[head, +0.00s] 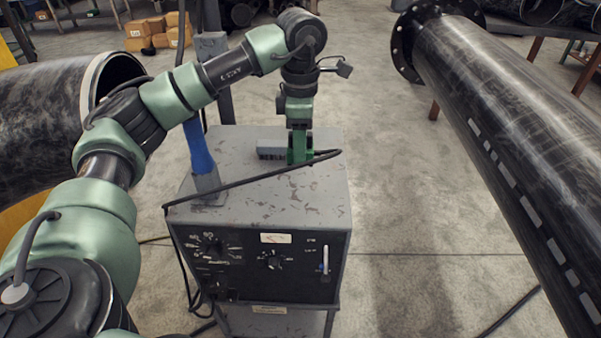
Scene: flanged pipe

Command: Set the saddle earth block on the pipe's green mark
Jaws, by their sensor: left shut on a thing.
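My left gripper (299,154) points down at the top of a grey, worn welding machine (240,207), with its green fingers low over the surface. It is shut on a grey block (270,150), which I take to be the saddle earth block. The block sticks out to the left of the fingers, and the rest of it is hidden by them. The black flanged pipe (510,110) slants down the right side, apart from the gripper. It bears a row of pale dashes; I cannot make out a green mark on it. My right gripper is not in view.
A blue-handled tool (199,150) stands at the machine's left edge. A black cable (235,183) crosses the machine top near the gripper. Another black pipe (45,110) lies at the left. Bare concrete floor (400,215) separates the machine from the flanged pipe.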

